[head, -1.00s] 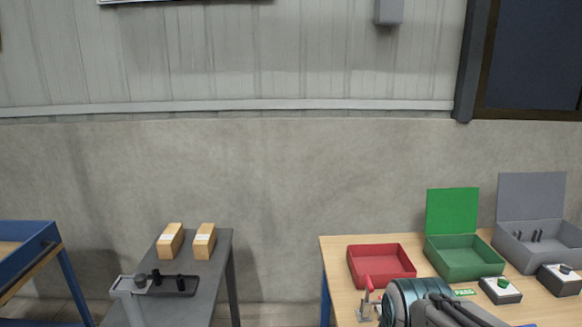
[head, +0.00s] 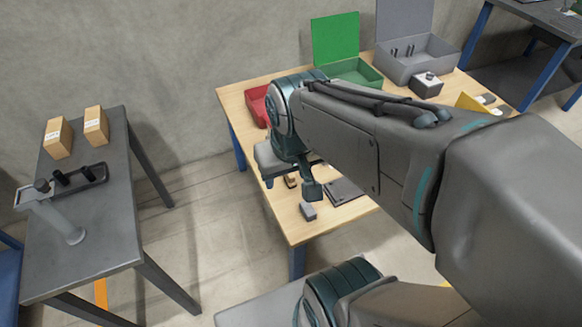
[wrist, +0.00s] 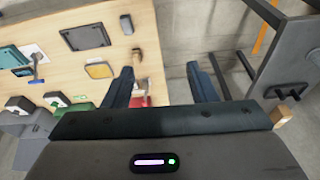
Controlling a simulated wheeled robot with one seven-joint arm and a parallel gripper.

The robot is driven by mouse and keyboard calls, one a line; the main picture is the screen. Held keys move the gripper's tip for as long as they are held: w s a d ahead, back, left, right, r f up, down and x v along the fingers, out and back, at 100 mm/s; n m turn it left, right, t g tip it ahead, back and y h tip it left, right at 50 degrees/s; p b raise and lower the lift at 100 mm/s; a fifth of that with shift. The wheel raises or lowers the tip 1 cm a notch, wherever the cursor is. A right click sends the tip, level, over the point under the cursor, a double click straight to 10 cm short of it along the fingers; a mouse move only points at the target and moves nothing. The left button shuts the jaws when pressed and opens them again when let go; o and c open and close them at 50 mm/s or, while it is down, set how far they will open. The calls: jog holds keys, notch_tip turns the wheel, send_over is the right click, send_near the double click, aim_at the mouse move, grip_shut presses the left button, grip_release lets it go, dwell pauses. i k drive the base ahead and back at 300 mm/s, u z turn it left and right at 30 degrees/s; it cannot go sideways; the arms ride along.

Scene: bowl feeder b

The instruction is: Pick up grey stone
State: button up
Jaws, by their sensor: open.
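The grey stone (head: 308,210) is a small grey block lying on the wooden table (head: 300,232) near its front left corner in the head view. In the wrist view a small block at the table edge (wrist: 127,24) looks like the same stone. My gripper (wrist: 160,68) is open and empty, with its two dark fingers wide apart. It is above the table's left edge, apart from the stone. My arm hides part of the table in the head view.
Near the stone are a small brown object (head: 290,182) and a dark flat tray (head: 343,191). A red bin (head: 257,104), a green box (head: 350,72) and a grey box (head: 420,60) stand behind. A grey table (head: 95,225) with two cartons is at left, across open floor.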

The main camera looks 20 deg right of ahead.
aim_at(309, 213)
jog(key=z, duration=3.2)
jog(key=k, duration=1.05)
jog(key=u, duration=1.9)
jog(key=i, duration=0.5)
jog(key=u, duration=0.1)
